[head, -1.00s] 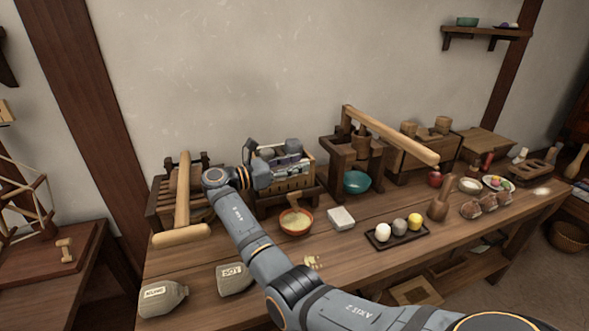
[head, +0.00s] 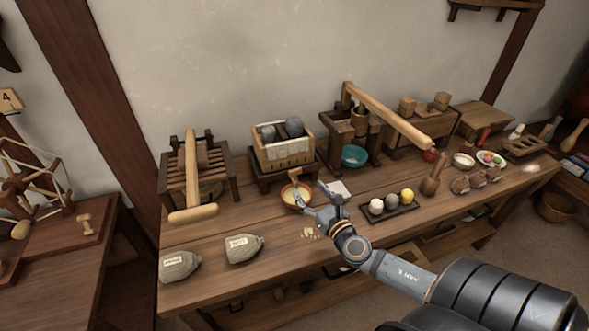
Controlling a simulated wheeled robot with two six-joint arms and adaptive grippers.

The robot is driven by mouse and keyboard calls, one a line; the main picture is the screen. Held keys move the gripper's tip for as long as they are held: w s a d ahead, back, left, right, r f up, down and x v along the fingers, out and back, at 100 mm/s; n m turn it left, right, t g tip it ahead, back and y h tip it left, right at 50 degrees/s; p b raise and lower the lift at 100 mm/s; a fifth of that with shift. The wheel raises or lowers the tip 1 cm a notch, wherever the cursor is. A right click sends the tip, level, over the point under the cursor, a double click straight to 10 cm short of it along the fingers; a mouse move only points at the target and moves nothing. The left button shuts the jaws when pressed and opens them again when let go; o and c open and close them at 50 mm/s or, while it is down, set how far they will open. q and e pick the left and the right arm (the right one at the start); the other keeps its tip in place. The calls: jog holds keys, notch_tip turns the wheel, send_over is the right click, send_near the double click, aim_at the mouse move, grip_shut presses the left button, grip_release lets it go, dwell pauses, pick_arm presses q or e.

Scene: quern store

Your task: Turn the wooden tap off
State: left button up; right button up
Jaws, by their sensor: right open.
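A small wooden piece that looks like the tap (head: 296,175) projects at the lower front right of the slatted box (head: 285,151), above an orange bowl (head: 287,202) with pale contents. Its handle position is too small to tell. My right gripper (head: 319,198) is open and empty, over the table just right of the bowl and apart from the tap, its fingers pointing toward the back. It partly covers the bowl's right side. My left gripper is not in view.
A white block (head: 338,188) lies just behind the gripper. A dark tray (head: 390,211) with three balls is to the right. Two labelled sacks (head: 180,266) lie at the front left. A long wooden lever (head: 388,114) juts out over the back right.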

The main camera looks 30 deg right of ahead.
aim_at(296, 173)
jog(key=w, duration=0.3)
jog(key=w+d+p, duration=0.1)
jog(key=w, duration=0.6)
jog(key=shift+w+d, duration=0.2)
jog(key=shift+w, duration=0.05)
jog(key=c, duration=1.1)
jog(key=shift+r+m+h+p, duration=0.15)
jog(key=shift+m+h+p, duration=0.15)
jog(key=shift+h+p, duration=0.35)
jog(key=shift+c, duration=0.3)
jog(key=shift+m+g+h+p, duration=0.3)
jog(key=shift+m+h+p, duration=0.2)
jog(key=shift+h, duration=0.15)
jog(key=shift+f, duration=0.2)
